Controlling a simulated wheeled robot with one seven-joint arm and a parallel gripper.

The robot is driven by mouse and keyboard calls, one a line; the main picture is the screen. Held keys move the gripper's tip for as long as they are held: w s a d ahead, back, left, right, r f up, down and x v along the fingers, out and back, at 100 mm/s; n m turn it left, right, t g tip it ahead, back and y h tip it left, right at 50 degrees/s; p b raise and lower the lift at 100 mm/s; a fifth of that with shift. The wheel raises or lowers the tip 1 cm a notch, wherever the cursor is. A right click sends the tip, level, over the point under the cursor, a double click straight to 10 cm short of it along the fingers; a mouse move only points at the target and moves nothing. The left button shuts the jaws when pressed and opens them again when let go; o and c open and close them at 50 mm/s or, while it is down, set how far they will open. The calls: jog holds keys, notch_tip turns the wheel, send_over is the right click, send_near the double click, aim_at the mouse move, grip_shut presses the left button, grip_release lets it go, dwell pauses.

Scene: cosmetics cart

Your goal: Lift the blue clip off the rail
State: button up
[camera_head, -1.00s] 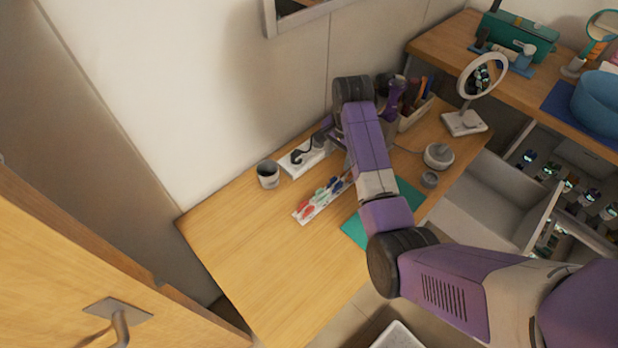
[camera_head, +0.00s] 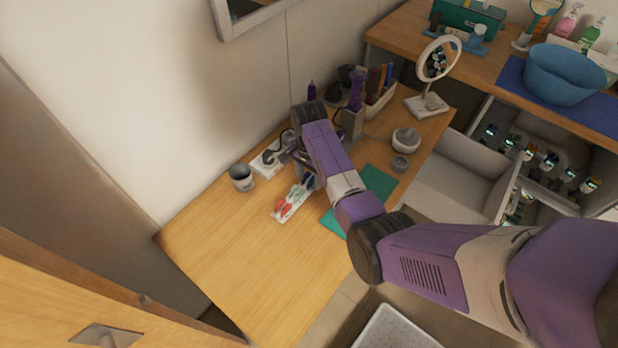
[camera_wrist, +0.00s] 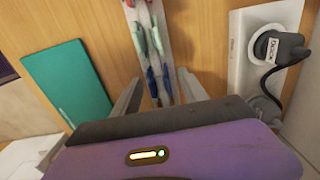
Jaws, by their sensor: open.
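The white rail (camera_head: 283,214) lies on the wooden table with red, green and blue clips along it. In the wrist view the rail (camera_wrist: 178,22) runs down from the top edge. The blue clip (camera_wrist: 152,82) shows as two dark blue parts on the rail's near stretch, below the green clip (camera_wrist: 139,38). My gripper (camera_wrist: 160,75) is open, with one finger on each side of the rail around the blue clip. I see no contact between the fingers and the clip. In the head view my arm hides most of the gripper and part of the rail's far end.
A white power strip (camera_head: 266,168) with a dark plug lies close beside the rail, towards the wall. A green mat (camera_head: 377,184) lies right of the rail. The table's front left is clear.

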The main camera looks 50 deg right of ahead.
jog(key=shift+f, duration=0.1)
grip_shut()
dwell(0.4)
